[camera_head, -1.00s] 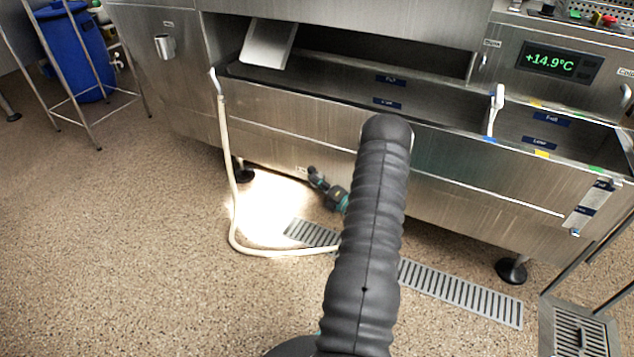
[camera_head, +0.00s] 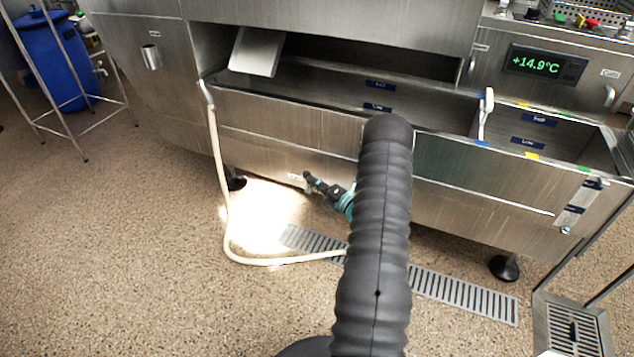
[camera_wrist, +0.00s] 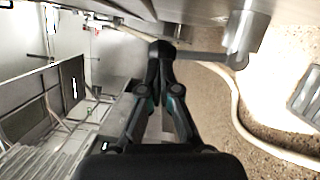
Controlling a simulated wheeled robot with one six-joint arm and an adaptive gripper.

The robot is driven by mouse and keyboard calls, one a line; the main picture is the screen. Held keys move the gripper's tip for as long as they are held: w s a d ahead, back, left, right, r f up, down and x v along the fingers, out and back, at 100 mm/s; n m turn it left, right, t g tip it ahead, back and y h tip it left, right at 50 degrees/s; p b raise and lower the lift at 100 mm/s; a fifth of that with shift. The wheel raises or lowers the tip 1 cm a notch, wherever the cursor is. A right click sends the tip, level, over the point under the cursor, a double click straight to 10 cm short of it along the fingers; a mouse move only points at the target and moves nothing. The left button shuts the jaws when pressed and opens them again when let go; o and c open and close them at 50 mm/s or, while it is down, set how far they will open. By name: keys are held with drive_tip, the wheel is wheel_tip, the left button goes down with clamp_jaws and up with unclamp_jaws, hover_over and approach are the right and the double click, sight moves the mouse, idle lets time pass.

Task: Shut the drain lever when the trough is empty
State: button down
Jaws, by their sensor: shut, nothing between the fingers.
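The steel trough (camera_head: 290,120) runs across the head view, its front wall facing me. Dark blue level labels mark its inner back wall. I see no clear water surface in it, but its floor is largely hidden. In the wrist view a grey bar, apparently the drain lever (camera_wrist: 205,56), runs sideways from a round steel valve (camera_wrist: 245,35) under the trough. My gripper (camera_wrist: 162,50) is shut and empty, its tips at the bar's left end. I cannot tell whether they touch. In the head view my gripper (camera_head: 310,178) is low against the trough's front.
A pale hose (camera_head: 222,190) hangs from the trough's left end and curves along the floor. A floor grate (camera_head: 460,293) lies below. A display (camera_head: 545,63) reads +14.9°C. A blue barrel (camera_head: 50,65) and rack stand at left. Open floor lies at front left.

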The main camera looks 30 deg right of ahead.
drive_tip(key=s+f+p, duration=0.2)
drive_tip(key=s+p, duration=0.3)
drive_tip(key=s, duration=0.8)
drive_tip(key=w+r+p, duration=0.1)
drive_tip(key=w, duration=1.1)
drive_tip(key=shift+w+a+r+n, duration=0.2)
drive_tip(key=shift+w+a+n, duration=0.1)
drive_tip(key=shift+a+n, duration=0.15)
drive_tip(key=shift+a, duration=0.1)
